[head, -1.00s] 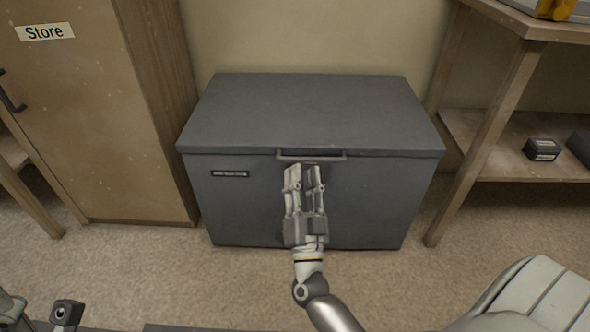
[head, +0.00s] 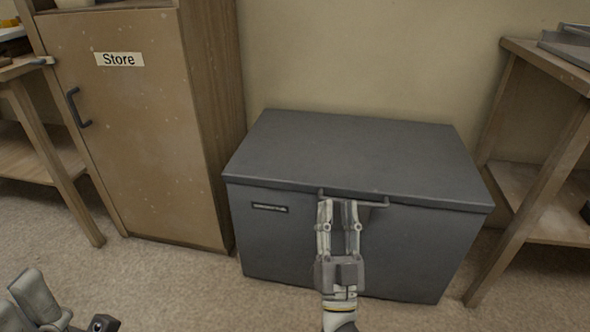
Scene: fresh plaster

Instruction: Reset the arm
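My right gripper (head: 339,204) reaches up from the bottom of the head view to the front of a dark grey chest (head: 350,160). Its two fingers are a little apart, with grey chest front showing between them. Its tips are at the left part of the chest's bar handle (head: 372,204). I cannot tell whether they touch it. The chest lid is down. At the bottom left corner, pale and dark parts of my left gripper (head: 68,312) show, cut off by the frame edge, so its opening is unclear.
A brown cabinet with a "Store" label (head: 119,59) and a dark handle (head: 76,108) stands left of the chest, its door shut. A wooden shelf unit (head: 540,195) stands at the right. Another wooden table (head: 30,160) is at the far left. Bare carpet (head: 180,285) lies in front.

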